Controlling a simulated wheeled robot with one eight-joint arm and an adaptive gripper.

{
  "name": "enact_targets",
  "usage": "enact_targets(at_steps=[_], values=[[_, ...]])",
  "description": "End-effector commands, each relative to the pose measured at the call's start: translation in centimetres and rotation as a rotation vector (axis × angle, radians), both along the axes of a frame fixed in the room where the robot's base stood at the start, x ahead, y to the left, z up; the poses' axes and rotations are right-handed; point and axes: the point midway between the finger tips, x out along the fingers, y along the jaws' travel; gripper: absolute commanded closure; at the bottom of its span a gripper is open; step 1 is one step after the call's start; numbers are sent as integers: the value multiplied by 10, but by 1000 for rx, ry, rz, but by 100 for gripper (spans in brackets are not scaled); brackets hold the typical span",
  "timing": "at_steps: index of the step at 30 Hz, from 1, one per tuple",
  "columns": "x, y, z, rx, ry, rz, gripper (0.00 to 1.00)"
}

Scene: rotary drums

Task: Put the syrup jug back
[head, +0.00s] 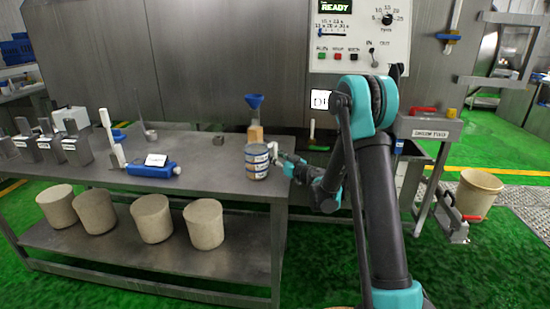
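I cannot clearly pick out a syrup jug in the head view. My gripper (277,156) is at the right end of the grey metal table (205,173), beside a short stack of blue-and-white banded tins (257,162). The gripper is small and partly overlaps its surroundings, so I cannot tell whether its fingers are open or touch the tins. A blue funnel (254,101) stands on a tan block behind the tins. A blue device with a white label (153,168) lies mid-table.
Several beige tubs (154,218) stand on the lower shelf. Metal containers (76,145) crowd the table's left end. A control panel (358,36) is on the drum wall behind. A beige bucket (478,194) is at the right. Green floor is clear in front.

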Motion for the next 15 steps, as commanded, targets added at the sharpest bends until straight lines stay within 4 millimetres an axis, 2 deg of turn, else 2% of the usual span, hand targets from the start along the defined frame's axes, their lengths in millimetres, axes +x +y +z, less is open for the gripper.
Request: enact_targets(at_steps=[5,15], values=[[-15,-15,1,0,0,-2,61],[-65,-62,1,0,0,-3,61]])
